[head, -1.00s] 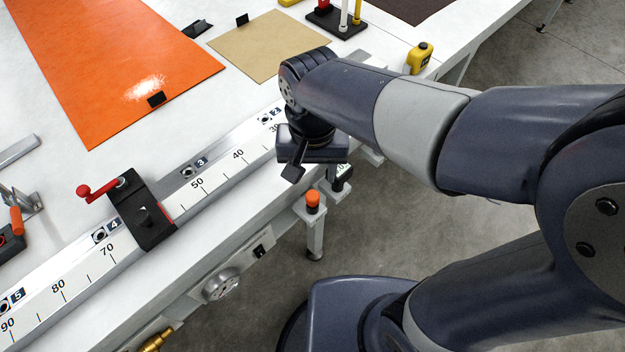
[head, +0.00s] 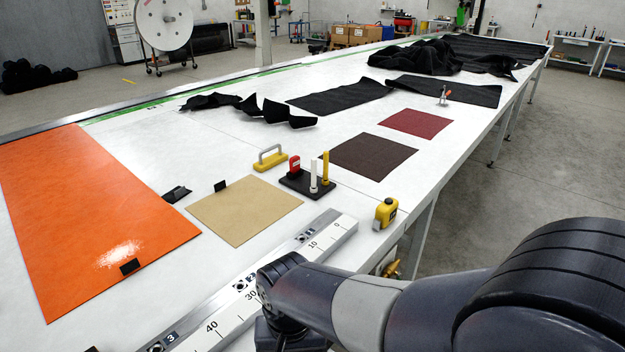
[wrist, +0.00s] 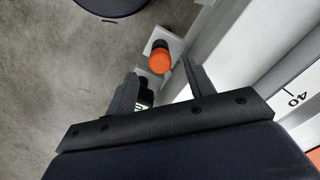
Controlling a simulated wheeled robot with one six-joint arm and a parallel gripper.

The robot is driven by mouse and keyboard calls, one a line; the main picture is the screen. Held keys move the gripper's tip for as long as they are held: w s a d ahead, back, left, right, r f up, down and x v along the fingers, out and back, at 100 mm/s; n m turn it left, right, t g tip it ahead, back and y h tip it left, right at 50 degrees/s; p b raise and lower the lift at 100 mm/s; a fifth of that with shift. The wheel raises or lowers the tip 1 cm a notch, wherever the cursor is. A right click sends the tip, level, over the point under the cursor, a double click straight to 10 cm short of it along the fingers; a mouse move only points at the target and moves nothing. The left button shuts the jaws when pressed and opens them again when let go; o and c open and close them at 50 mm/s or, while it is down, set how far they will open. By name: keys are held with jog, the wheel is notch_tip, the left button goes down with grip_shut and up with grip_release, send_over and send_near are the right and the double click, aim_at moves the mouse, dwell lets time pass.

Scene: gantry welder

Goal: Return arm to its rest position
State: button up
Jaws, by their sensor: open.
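My gripper (wrist: 160,85) shows in the wrist view with its two fingers apart and nothing between them. It points down beside the table's front edge, above the floor. An orange-topped knob (wrist: 160,57) on a bracket lies beyond the fingertips. In the head view my wrist is at the bottom middle, in front of the white ruler rail (head: 213,328). The gripper's fingers are below the frame there.
The long white table (head: 240,160) carries an orange sheet (head: 80,210), a tan sheet (head: 245,212), a yellow tape measure (head: 385,213), a black marker stand (head: 305,184) and dark fabric. Open concrete floor (head: 540,165) lies to the right.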

notch_tip(320, 180, down, 5)
jog(key=shift+r, duration=0.7)
jog(key=shift+r+p, duration=0.2)
jog(key=shift+p, duration=0.15)
